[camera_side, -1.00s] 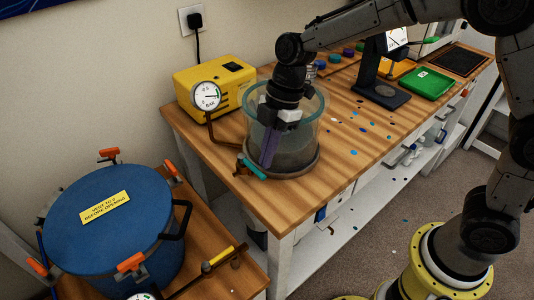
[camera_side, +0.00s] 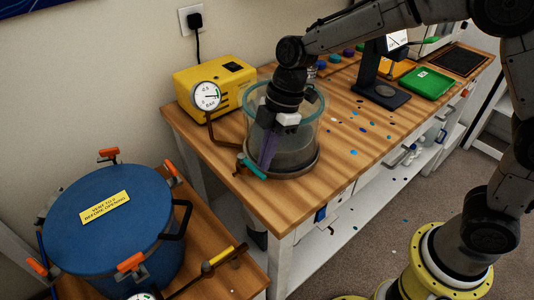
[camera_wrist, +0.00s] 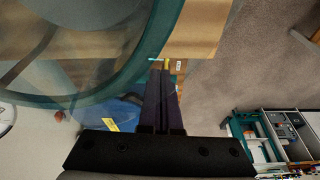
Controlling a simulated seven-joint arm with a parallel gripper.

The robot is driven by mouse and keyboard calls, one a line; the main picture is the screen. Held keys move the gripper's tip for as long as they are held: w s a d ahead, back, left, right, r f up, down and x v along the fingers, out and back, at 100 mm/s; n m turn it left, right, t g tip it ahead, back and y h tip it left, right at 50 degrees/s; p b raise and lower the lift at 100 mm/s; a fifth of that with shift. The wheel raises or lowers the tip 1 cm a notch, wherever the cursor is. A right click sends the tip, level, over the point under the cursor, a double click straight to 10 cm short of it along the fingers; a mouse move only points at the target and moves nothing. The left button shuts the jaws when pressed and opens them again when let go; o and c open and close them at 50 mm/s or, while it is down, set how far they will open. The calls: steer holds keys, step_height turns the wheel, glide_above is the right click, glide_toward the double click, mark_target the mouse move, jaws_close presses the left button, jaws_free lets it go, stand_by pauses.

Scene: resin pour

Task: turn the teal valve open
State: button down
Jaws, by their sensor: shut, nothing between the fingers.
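The teal valve (camera_side: 253,169) is a small teal lever on the lower front-left of the clear chamber (camera_side: 309,140), which stands on the wooden bench. My gripper (camera_side: 265,165) points down at the chamber's front left, its purple fingers together and empty. In the side view the fingertips are close to the valve's right end; I cannot tell whether they touch it. In the wrist view my gripper (camera_wrist: 166,72) shows its two dark fingers side by side, with a thin teal bit, likely the valve (camera_wrist: 154,60), by the tips.
A yellow pump (camera_side: 215,88) with a gauge (camera_side: 206,96) stands behind left, joined by a copper pipe (camera_side: 221,140). A blue pot (camera_side: 110,235) with orange clamps is on a lower bench at left. The bench right of the chamber has scattered coloured bits.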

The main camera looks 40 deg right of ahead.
steer(key=shift+s+a+m, duration=0.1)
steer(key=shift+a+m, duration=0.1)
steer(key=shift+m, duration=0.2)
steer(key=a+m, duration=0.1)
steer(key=m+t, duration=0.1)
steer(key=m, duration=0.1)
steer(key=shift+s+a, duration=0.15)
steer(key=shift+a, duration=0.25)
steer(key=w+a+m+t+h, duration=0.1)
steer(key=a+m, duration=0.4)
steer(key=m, duration=0.5)
steer(key=shift+w+a+t+h, duration=0.2)
steer(key=shift+w+t+h, duration=0.2)
steer(key=shift+w+h, duration=0.6)
steer(key=shift+w+f, duration=0.1)
steer(key=shift+w, duration=0.1)
